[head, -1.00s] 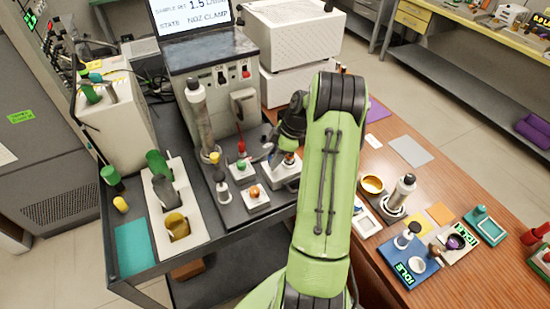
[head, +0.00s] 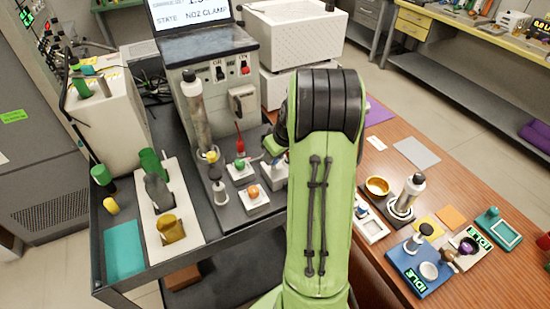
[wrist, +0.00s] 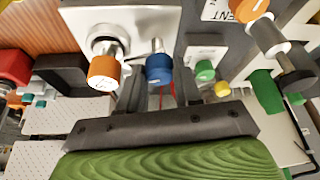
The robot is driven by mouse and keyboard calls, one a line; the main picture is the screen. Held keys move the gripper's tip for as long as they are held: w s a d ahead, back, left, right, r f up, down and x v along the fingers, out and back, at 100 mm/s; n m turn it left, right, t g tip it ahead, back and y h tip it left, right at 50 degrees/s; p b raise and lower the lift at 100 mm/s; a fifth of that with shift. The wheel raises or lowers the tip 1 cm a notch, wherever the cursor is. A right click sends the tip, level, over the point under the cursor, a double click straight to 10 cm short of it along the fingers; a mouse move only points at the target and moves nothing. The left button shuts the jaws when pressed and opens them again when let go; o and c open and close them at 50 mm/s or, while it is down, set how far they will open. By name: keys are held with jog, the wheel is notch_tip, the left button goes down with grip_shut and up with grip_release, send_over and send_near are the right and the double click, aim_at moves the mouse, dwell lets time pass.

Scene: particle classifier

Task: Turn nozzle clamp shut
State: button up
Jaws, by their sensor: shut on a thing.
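In the wrist view, a blue knob (wrist: 158,69) on a short metal stem stands on a pale plate (wrist: 140,22). An orange knob (wrist: 103,72) on a metal post is on the same plate, to its left. My gripper (wrist: 160,88) has one finger on each side of the blue knob and is shut on it. I cannot tell how far the knob is turned. In the head view, part of the pale block (head: 272,174) shows on the cart at the left edge of my arm. My arm hides the fingers and the knob there.
A green button (head: 239,163), an orange button (head: 253,191) and a red-handled lever (head: 239,142) stand close by on the cart. A tall cylinder (head: 197,110) rises at the left. The wooden table (head: 385,155) holds several small items at the right.

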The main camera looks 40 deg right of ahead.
jog(key=shift+a+m+h+b, duration=0.1)
jog(key=shift+m+h+b, duration=0.7)
jog(key=shift+m, duration=1.4)
jog(key=shift+g, duration=0.3)
jog(key=o, duration=1)
jog(key=shift+o, duration=0.2)
jog(key=shift+r, duration=0.1)
jog(key=p+v, duration=0.3)
jog(key=v, duration=1.2)
jog(key=shift+a+r, duration=0.2)
jog(key=shift+r, duration=0.05)
jog(key=shift+s, duration=0.1)
